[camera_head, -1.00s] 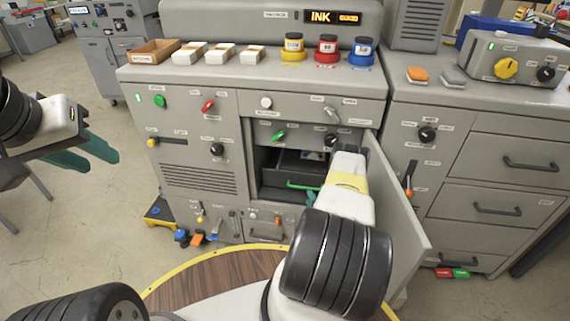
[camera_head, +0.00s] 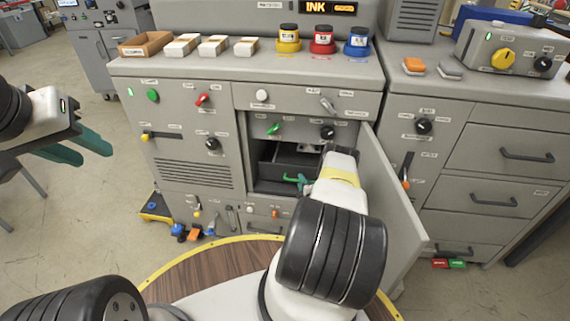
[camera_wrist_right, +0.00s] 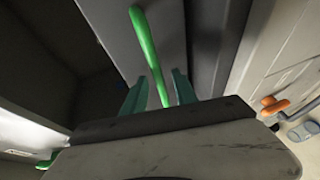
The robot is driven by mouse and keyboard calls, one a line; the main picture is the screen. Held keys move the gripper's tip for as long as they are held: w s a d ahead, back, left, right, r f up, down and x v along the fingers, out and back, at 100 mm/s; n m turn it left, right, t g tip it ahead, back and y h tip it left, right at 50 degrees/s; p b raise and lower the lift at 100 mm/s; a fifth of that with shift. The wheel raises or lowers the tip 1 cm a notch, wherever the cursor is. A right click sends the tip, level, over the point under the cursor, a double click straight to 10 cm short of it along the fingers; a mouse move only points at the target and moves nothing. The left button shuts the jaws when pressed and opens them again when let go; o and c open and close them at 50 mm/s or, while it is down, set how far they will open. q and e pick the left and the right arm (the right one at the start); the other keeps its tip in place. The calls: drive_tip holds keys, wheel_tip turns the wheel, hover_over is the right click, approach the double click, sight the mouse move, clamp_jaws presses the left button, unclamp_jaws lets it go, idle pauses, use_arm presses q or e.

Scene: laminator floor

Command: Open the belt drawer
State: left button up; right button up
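The dark drawer (camera_head: 285,170) with a green bar handle (camera_head: 291,179) sits inside the open compartment of the grey machine. I take it to be the belt drawer. My right gripper (camera_head: 306,184) reaches into the compartment at the handle's right end. In the right wrist view the green handle (camera_wrist_right: 150,50) runs between the two teal fingers of that gripper (camera_wrist_right: 159,90). The fingers are apart, with a gap visible beside the handle. My left gripper (camera_head: 88,147) is open and empty in the air, left of the machine.
The compartment's grey door (camera_head: 392,195) stands open, just right of my right arm. Green (camera_head: 273,129) and black (camera_head: 327,132) knobs sit above the opening. Ink jars (camera_head: 322,40) and an open box (camera_head: 145,44) stand on top.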

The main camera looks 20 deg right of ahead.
clamp_jaws()
idle(1.3)
